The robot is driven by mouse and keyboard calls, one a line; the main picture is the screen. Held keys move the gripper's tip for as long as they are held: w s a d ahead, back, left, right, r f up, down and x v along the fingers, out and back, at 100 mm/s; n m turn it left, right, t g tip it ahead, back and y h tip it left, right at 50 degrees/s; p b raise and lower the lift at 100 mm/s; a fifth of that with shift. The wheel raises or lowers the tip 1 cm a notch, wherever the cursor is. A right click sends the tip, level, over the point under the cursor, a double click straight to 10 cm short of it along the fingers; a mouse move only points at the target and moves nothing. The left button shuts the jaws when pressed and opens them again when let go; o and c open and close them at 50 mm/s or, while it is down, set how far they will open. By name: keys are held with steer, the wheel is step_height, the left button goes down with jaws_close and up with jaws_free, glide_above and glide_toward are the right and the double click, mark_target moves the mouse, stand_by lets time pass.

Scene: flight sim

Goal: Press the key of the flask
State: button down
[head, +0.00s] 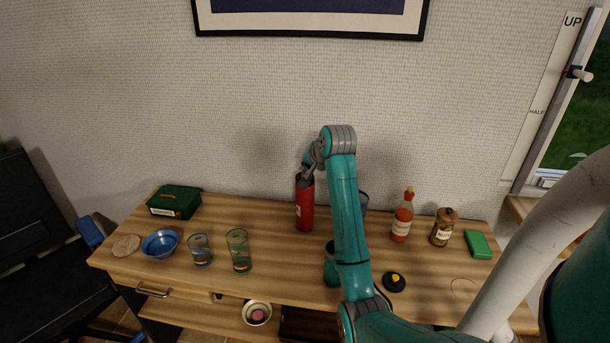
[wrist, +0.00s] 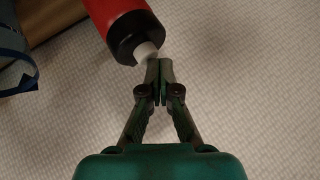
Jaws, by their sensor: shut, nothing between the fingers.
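Two glasses (head: 239,252) (head: 200,252), a blue bowl (head: 160,244) and a green box (head: 175,202) stand left of the flask. A sauce bottle (head: 401,222), a jar (head: 442,230) and a green block (head: 479,245) stand to the right. The wall (head: 260,120) is close behind.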

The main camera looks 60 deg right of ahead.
mark_target(306, 174)
steer(key=shift+r, duration=0.35)
steer(key=shift+r, duration=3)
